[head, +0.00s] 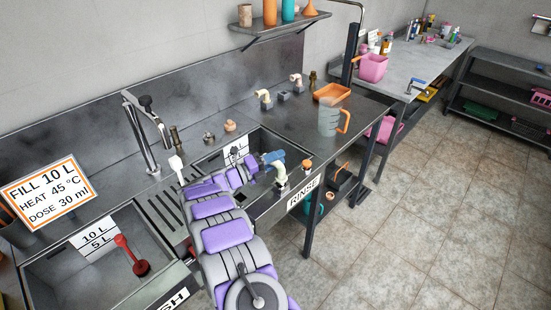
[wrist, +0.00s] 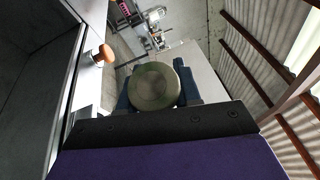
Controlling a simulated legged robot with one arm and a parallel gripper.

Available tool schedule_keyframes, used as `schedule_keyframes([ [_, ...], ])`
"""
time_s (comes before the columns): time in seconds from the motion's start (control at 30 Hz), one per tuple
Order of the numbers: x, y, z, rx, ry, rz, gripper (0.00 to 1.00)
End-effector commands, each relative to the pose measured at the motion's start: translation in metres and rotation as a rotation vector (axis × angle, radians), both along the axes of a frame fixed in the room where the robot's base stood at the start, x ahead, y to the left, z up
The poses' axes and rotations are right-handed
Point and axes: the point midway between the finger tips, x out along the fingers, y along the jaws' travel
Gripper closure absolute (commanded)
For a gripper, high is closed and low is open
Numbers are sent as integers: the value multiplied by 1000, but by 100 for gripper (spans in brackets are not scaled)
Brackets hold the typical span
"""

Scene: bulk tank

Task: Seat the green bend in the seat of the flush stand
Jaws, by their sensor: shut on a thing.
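My gripper (head: 272,160) is above the front edge of the rinse sink. In the wrist view its dark blue fingers (wrist: 153,92) are shut on the green bend (wrist: 153,86), which shows as a round olive-green end facing the camera. Its far side is hidden. In the head view a pale fitting (head: 280,179) shows just below the fingers at the sink's front rim. I cannot tell whether it is part of the bend or the flush stand, so contact with the seat is unclear.
An orange knob (head: 307,166) stands on the front rim to the right, also in the wrist view (wrist: 103,54). A clear jug with orange handle (head: 329,120) stands behind it. Pale bent fittings (head: 263,98) stand at the back. The tiled floor to the right is open.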

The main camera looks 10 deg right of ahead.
Motion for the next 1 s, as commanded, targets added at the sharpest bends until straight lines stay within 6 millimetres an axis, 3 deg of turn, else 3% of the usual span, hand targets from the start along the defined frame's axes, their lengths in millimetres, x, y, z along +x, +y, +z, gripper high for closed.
schedule_keyframes([
  [1.0,0,0,-23,1,0,0,100],
])
